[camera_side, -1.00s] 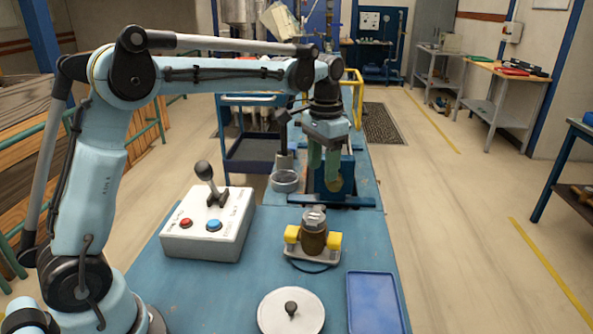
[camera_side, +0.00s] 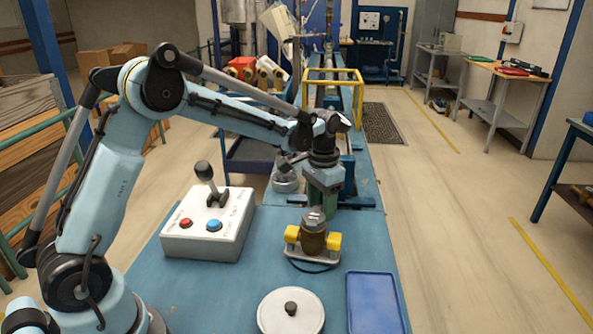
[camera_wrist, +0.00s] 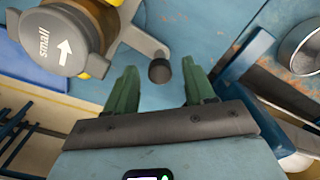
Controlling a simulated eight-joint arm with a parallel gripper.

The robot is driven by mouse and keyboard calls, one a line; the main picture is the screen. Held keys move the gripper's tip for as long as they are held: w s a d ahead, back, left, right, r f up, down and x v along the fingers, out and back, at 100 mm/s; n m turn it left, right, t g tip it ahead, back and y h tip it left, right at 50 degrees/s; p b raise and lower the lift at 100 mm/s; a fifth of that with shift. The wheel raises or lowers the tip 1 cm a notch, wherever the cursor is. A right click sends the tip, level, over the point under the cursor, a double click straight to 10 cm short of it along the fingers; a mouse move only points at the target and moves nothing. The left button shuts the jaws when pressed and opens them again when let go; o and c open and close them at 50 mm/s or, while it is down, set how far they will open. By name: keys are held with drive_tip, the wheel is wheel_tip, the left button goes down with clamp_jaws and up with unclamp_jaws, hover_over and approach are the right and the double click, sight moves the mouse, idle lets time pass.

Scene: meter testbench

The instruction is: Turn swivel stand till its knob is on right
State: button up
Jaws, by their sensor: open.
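The swivel stand (camera_side: 330,256) has a grey base with yellow clamps and carries a brass-coloured meter (camera_side: 313,239) on the blue bench. In the wrist view, the meter (camera_wrist: 60,40) shows "small" and a white arrow. The stand's grey arm (camera_wrist: 138,38) ends in a dark knob (camera_wrist: 159,71). The arm points to the far side of the stand, away from the side camera; the knob is hidden there behind meter and gripper. My gripper (camera_side: 319,203) is open, pointing down just behind the meter. In the wrist view, the knob appears between its green fingers (camera_wrist: 159,88); contact is not visible.
A white box (camera_side: 208,222) with a lever and red and blue buttons stands left. A white disc with a black knob (camera_side: 291,309) and a blue tray (camera_side: 374,303) lie in front. A metal ring-shaped cup (camera_side: 285,183) and a blue fixture (camera_side: 352,190) are behind.

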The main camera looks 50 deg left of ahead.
clamp_jaws()
drive_tip(key=shift+a, duration=0.1)
drive_tip(key=shift+s+a+n, duration=0.45)
drive_tip(key=shift+n, duration=0.45)
unclamp_jaws()
drive_tip(key=shift+r, duration=0.1)
